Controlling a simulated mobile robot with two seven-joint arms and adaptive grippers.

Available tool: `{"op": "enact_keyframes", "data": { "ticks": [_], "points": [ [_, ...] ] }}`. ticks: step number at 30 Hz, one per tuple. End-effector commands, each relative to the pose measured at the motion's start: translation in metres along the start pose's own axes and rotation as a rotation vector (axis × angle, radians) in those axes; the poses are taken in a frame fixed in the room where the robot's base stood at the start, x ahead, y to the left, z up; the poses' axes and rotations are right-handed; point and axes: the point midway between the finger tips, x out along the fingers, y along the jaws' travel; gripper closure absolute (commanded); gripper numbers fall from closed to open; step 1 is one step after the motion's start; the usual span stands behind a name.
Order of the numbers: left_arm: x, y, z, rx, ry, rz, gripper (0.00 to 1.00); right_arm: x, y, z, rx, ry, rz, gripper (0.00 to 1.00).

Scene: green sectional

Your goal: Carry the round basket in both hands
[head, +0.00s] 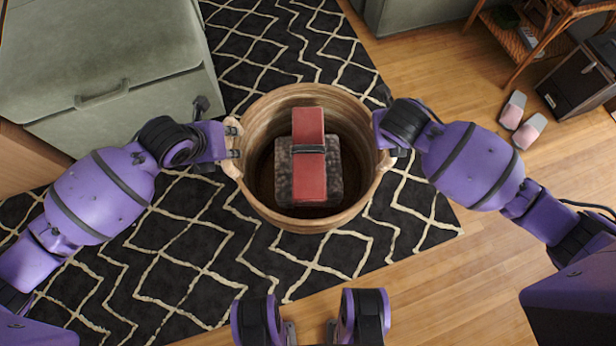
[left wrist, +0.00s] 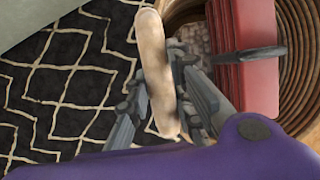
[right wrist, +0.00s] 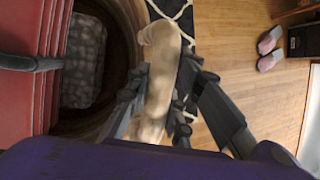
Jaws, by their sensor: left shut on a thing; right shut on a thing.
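The round basket (head: 262,107) is brown and woven, with a pale handle on each side. It holds a red box-like item with a dark strap (head: 309,175) and a dark speckled block (head: 330,158). My left gripper (head: 234,147) is shut on the left handle, which runs between its fingers in the left wrist view (left wrist: 155,75). My right gripper (head: 386,150) is shut on the right handle, shown between its fingers in the right wrist view (right wrist: 165,70). The basket looks roughly level, above or on the rug; I cannot tell which.
A black rug with cream zigzag lines (head: 190,235) lies under the basket. A green sofa section (head: 130,60) stands close at the left. Pink slippers (head: 529,132), a dark box (head: 575,85) and a wooden rack (head: 520,45) are at the right. The wood floor (head: 440,80) between is clear.

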Motion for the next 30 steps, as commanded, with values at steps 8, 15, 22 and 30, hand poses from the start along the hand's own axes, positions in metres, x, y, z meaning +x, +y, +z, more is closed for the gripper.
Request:
{"op": "enact_keyframes", "data": {
  "ticks": [8,15,22,30],
  "points": [
    [0.001,0.0,0.004,-0.003,-0.009,-0.002,1.0,0.001,0.001,0.0,-0.004,-0.001,0.001,1.0],
    [0.01,0.002,-0.002,-0.004,-0.002,-0.001,1.0,0.011,0.003,-0.007,-0.005,0.006,0.001,1.0],
    [0.024,0.005,-0.012,-0.007,0.009,-0.001,1.0,0.025,0.006,-0.016,-0.007,0.017,0.001,1.0],
    [0.041,0.009,-0.023,-0.009,0.022,0.0,1.0,0.042,0.01,-0.027,-0.01,0.03,0.002,1.0]
  ]
}}
